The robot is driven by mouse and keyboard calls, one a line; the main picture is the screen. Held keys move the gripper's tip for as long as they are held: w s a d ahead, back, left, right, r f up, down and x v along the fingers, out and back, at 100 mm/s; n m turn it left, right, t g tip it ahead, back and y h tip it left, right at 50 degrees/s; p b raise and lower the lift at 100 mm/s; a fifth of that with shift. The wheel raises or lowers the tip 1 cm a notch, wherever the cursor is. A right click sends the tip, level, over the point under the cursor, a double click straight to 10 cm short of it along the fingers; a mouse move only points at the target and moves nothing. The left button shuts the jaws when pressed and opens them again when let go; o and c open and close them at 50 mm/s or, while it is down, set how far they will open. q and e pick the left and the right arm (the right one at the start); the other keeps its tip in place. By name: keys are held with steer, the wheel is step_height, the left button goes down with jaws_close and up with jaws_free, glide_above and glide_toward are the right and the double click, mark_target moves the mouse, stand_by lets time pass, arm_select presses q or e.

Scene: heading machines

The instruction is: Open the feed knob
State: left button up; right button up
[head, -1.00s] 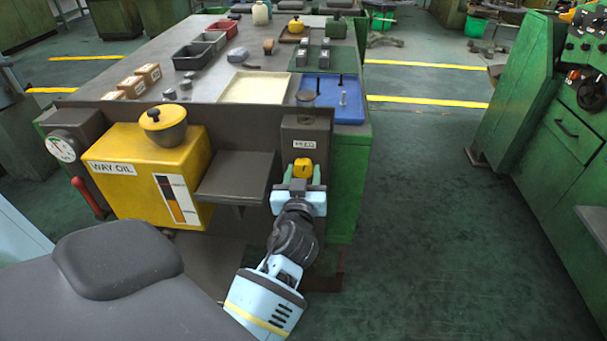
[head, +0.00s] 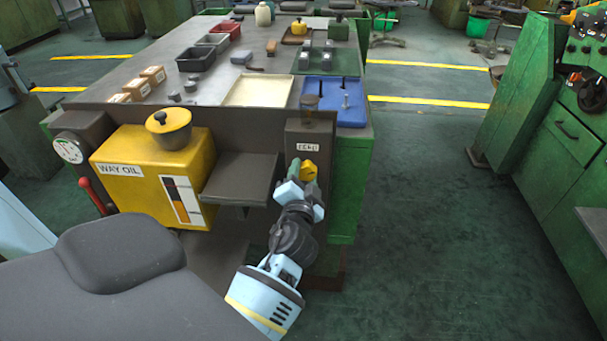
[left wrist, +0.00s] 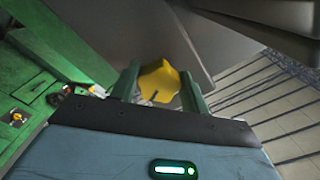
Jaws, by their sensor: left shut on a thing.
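The feed knob is a small yellow knob (head: 308,169) on the dark front box below the white label. It also shows in the left wrist view (left wrist: 159,82), between two green fingers. My left gripper (head: 302,172) is at the knob, shut on it, and is rolled at a tilt. In the left wrist view my left gripper (left wrist: 160,86) has one finger on each side of the knob. The fingers partly hide the knob in the head view. My right gripper is not in view.
A yellow way oil tank (head: 140,165) with a knobbed lid stands left of the gripper. A dark shelf (head: 238,180) juts out between them. A red-handled lever (head: 92,195) is at far left. Green floor on the right is clear.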

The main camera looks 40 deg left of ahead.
arm_select(q)
steer(key=m, duration=0.3)
steer(key=shift+a+r+p, duration=0.1)
steer(key=shift+r+p, duration=0.15)
steer(key=shift+p, duration=0.15)
steer(key=shift+m, duration=0.9)
steer(key=o, duration=1)
steer(key=shift+f, duration=0.1)
steer(key=shift+s, duration=0.1)
